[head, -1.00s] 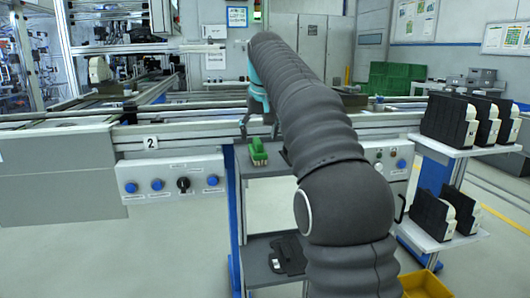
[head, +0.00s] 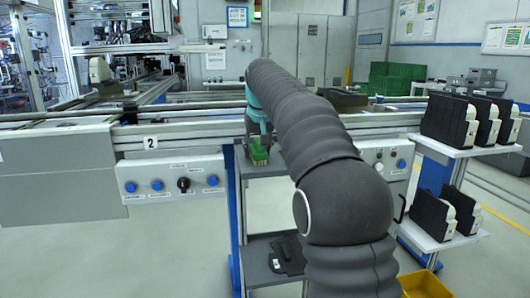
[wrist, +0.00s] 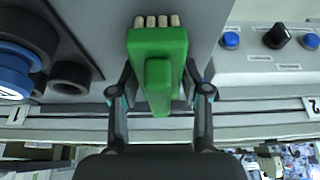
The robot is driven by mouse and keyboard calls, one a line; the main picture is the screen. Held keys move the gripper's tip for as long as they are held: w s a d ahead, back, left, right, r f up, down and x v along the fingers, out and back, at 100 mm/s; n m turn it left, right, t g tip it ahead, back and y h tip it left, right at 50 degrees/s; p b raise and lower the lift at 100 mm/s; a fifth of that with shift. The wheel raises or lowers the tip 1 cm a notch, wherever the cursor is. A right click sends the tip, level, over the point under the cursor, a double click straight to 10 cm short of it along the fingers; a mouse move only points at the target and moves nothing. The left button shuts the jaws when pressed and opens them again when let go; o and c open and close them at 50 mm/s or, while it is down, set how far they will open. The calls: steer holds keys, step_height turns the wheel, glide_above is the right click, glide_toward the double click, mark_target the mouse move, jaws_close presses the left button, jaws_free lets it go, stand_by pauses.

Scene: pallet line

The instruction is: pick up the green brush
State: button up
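The green brush (head: 260,151) sits on the grey shelf below the conveyor rail. In the wrist view the brush (wrist: 158,80) shows its green back and raised handle, with pale bristle tufts at the far edge. My gripper (head: 257,140) is down at the brush in the head view. In the wrist view my gripper (wrist: 159,78) is open, with one finger on each side of the brush. The fingertips are close to its sides and partly hidden, so I cannot tell whether they touch.
The grey shelf (head: 240,168) stands beside a panel with blue knobs (head: 171,182). In the wrist view dark round items and a blue one (wrist: 14,72) lie left of the brush. A lower shelf holds a black item (head: 287,255). A yellow bin (head: 422,284) stands at right.

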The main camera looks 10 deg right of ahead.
steer(key=c, duration=0.6)
steer(key=shift+o, duration=0.2)
steer(key=shift+r, duration=0.1)
steer(key=shift+r, duration=0.5)
steer(key=r, duration=0.3)
steer(key=shift+d+r, duration=0.15)
steer(key=shift+d, duration=0.1)
steer(key=s+d+r, duration=0.1)
steer(key=d+r, duration=0.1)
steer(key=d, duration=0.1)
steer(key=s+d+r, duration=0.2)
steer(key=d, duration=0.1)
steer(key=s+d+r, duration=0.2)
steer(key=d, duration=0.1)
steer(key=shift+s+d+r, duration=0.25)
steer(key=shift+d, duration=0.15)
